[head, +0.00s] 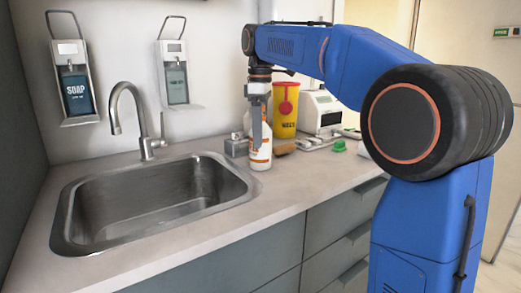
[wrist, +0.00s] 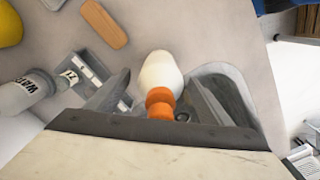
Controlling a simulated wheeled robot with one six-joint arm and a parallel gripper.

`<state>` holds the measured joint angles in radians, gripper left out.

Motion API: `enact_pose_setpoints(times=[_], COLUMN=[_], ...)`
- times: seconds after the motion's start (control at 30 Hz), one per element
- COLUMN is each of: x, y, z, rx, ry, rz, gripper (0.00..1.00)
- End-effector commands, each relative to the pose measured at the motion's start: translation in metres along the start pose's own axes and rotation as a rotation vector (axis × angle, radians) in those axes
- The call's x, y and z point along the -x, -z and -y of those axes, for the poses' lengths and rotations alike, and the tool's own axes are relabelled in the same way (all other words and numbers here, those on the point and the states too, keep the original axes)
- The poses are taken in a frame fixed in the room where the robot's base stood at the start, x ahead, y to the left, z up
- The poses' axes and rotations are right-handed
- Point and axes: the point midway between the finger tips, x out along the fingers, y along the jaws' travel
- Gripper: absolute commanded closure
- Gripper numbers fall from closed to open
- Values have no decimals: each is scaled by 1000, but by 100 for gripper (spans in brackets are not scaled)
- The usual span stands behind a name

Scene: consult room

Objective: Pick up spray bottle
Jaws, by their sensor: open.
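The spray bottle (head: 261,153) stands upright on the counter, just right of the sink. It is white with an orange label in the head view. In the wrist view its white body (wrist: 160,70) and orange neck lie between the two fingers. My gripper (head: 258,118) is directly above the bottle, pointing down, with its fingers around the bottle's upper part. In the wrist view the fingers of my gripper (wrist: 158,92) are spread, with a visible gap on each side. The bottle's top is partly hidden by the gripper in the head view.
The steel sink (head: 155,195) lies close to the left of the bottle. A labelled bottle (wrist: 25,93) and an orange-brown block (wrist: 104,25) are nearby. The front counter strip is clear.

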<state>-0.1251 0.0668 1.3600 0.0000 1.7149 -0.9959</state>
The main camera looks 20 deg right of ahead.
Motion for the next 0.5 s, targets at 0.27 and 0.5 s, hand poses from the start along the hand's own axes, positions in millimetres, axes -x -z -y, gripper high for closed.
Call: enact_pose_setpoints(times=[0.27, 0.5], x=[-8, -8], y=[0, 0], z=[0, 0], rx=[0, 0], ry=[0, 0], rz=[0, 0], gripper=[26, 64])
